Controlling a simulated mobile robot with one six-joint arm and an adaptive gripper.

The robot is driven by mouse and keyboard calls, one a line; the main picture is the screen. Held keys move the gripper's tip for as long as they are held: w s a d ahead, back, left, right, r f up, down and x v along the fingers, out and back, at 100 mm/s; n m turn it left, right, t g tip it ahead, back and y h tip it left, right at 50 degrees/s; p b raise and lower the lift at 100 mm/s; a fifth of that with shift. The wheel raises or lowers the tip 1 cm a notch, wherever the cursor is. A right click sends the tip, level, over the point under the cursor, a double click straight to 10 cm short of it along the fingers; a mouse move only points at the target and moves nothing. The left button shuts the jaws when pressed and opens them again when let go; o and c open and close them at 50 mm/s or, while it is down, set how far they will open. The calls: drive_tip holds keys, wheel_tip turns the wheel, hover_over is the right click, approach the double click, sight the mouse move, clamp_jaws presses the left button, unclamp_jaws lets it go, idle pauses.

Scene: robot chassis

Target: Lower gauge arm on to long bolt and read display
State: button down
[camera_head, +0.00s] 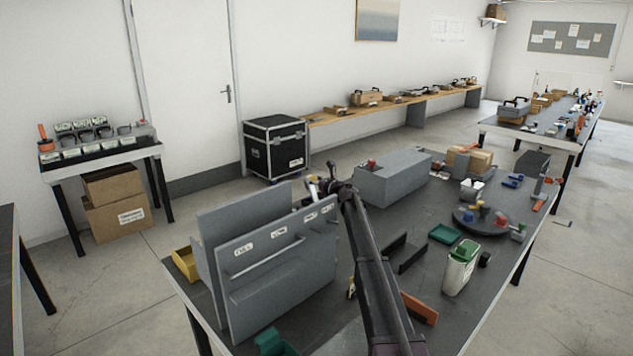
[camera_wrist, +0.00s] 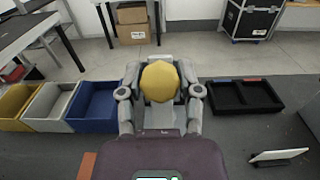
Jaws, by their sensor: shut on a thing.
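My gripper (camera_wrist: 161,98) is shut on a yellow rounded knob (camera_wrist: 160,82) in the wrist view, with one finger on each side of it. What the knob is fixed to is mostly hidden behind my gripper, so I cannot tell whether it belongs to the gauge arm. In the head view my gripper (camera_head: 326,187) is small, above the workbench (camera_head: 355,240) beside a grey labelled panel (camera_head: 275,255). I cannot make out the long bolt or a readable gauge display in either view.
In the wrist view, yellow, grey and blue bins (camera_wrist: 92,106) stand left, a black tray (camera_wrist: 243,96) right, and a white tilted plate (camera_wrist: 278,156) lower right. In the head view, a grey box (camera_head: 393,178) and a turntable (camera_head: 467,217) are right of my arm.

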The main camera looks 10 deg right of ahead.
drive_tip(key=shift+w+a+f, duration=0.2)
drive_tip(key=shift+w+a, duration=0.2)
drive_tip(key=shift+w, duration=0.05)
drive_tip(key=shift+c, duration=1.5)
unclamp_jaws()
drive_tip(key=shift+s+d, duration=0.1)
drive_tip(key=shift+d, duration=0.05)
drive_tip(key=v, duration=1.1)
drive_tip(key=shift+s+d, duration=0.2)
drive_tip(key=shift+s, duration=0.15)
